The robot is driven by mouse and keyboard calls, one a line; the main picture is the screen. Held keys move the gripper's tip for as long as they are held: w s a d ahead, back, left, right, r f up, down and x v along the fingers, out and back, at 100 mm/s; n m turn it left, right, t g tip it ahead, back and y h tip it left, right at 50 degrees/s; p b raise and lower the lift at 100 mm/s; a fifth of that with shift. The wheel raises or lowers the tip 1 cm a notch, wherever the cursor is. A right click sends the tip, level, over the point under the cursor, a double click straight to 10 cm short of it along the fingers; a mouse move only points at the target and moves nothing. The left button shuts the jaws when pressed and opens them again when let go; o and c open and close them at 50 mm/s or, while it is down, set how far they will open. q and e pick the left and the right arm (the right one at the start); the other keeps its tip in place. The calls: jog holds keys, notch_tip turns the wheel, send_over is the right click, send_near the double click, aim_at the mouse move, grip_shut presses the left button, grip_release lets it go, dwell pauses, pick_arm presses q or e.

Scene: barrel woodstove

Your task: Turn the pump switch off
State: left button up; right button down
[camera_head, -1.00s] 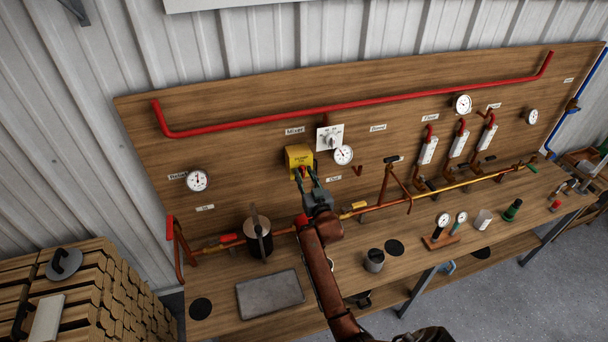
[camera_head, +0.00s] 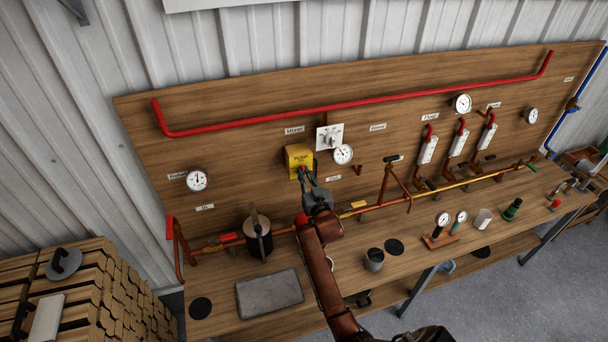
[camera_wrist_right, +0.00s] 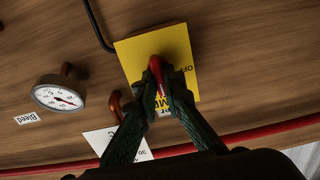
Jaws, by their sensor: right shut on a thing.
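The pump switch is a yellow box (camera_head: 297,155) on the wooden back panel, left of a white dial plate. In the right wrist view the yellow box (camera_wrist_right: 130,58) carries a red lever (camera_wrist_right: 156,68) and partly hidden lettering, with "OFF" readable beside the lever. My right gripper (camera_head: 306,176) reaches up to the front of the box. In the right wrist view its green-grey fingers (camera_wrist_right: 163,92) are closed around the red lever, hiding its lower part. My left gripper is in neither view.
A white dial plate (camera_head: 329,137) and a round gauge (camera_head: 343,155) sit close right of the box. Red and copper pipes (camera_head: 285,230) run below.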

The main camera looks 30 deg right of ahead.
jog(key=shift+a+f+n+p, duration=0.15)
jog(key=shift+n+p, duration=0.15)
jog(key=shift+n, duration=4.15)
jog(key=shift+a+f+n+p, duration=0.1)
jog(key=shift+n+p, duration=0.2)
jog(key=shift+n, duration=4.15)
jog(key=c, duration=2)
grip_release()
jog(key=shift+w, duration=0.1)
jog(key=shift+c, duration=0.2)
